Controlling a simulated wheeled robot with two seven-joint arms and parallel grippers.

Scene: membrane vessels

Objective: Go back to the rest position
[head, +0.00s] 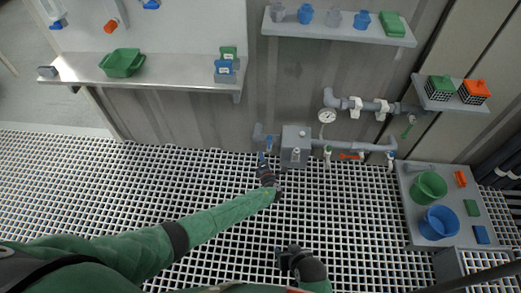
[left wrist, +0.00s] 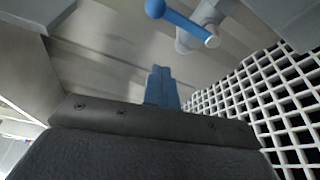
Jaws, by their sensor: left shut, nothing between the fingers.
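My left gripper (head: 262,157) reaches out over the grating, just in front of the pipework at the wall. Its blue fingers (left wrist: 161,84) are together in the left wrist view, with nothing between them. A blue handle (left wrist: 180,23) on a grey pipe lies beyond the fingertips, apart from them in that view. A blue part also shows at the pipe's left end (head: 269,144) in the head view, close to the fingertips. My right gripper (head: 279,256) is lower, over the grating near the bottom middle. Its dark fingers are too small to read.
A grey box (head: 295,147) sits on the pipe run with a gauge (head: 327,116) and valves. A grey table (head: 412,200) at right holds a green bucket (head: 429,187) and a blue bucket (head: 438,222). A shelf (head: 85,70) is at left. The grating left of my arms is clear.

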